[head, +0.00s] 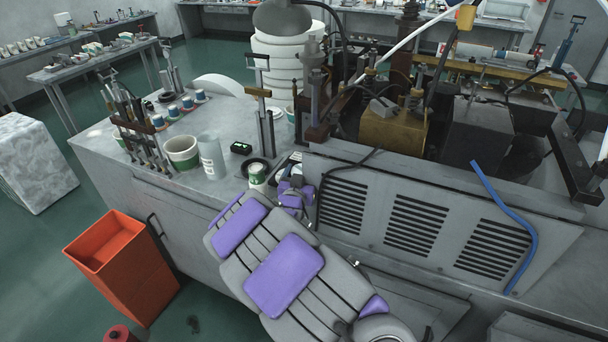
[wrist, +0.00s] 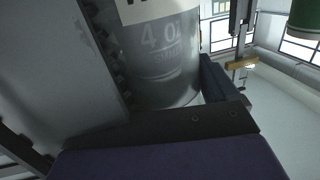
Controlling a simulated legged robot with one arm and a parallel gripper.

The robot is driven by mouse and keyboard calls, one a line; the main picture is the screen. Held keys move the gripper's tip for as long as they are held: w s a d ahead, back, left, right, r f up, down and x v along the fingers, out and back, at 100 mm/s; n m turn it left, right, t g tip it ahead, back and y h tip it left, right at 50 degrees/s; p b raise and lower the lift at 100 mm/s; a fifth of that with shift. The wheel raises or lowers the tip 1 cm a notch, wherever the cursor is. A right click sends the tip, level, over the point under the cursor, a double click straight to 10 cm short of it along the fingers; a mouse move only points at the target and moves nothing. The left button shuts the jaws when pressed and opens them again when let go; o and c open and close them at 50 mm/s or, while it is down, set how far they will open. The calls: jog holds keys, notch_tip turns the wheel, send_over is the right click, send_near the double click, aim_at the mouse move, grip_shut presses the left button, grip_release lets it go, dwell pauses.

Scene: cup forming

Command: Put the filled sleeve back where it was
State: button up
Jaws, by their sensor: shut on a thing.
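My gripper (head: 286,188), with purple and dark parts, is low at the front edge of the grey bench. A clear labelled cylinder (head: 212,158) stands on the bench farther left.
A white and green tub (head: 182,152) and a rack of upright tools (head: 140,130) are at the left. A dark round base (head: 258,166) with a tall stand is close behind my gripper. The vented machine (head: 430,215) blocks the right. An orange bin (head: 125,265) stands on the floor.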

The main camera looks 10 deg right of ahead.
jog(key=o, duration=1.2)
jog(key=shift+a, duration=0.35)
jog(key=shift+c, duration=0.2)
jog(key=shift+o, duration=0.8)
jog(key=shift+a, duration=1.55)
jog(key=shift+s+d, duration=0.1)
jog(key=shift+d, duration=0.1)
jog(key=s+a+f+g+y+p, duration=0.1)
jog(key=s+a+g+y, duration=0.15)
jog(key=s, duration=0.45)
jog(key=s+a+g+y, duration=0.2)
jog(key=s+a+g, duration=0.1)
jog(key=s, duration=0.4)
jog(key=s+d+r+n+g+y, duration=0.1)
jog(key=s+g, duration=0.5)
jog(key=s, duration=1.3)
jog(key=s+d+r+n+g+y, duration=0.2)
jog(key=s+d+r+n+g, duration=0.2)
jog(key=s, duration=1.5)
notch_tip(320, 180, up, 2)
jog(key=shift+s+d+r+g, duration=0.15)
jog(key=shift+d+g, duration=0.6)
jog(key=shift+g, duration=0.3)
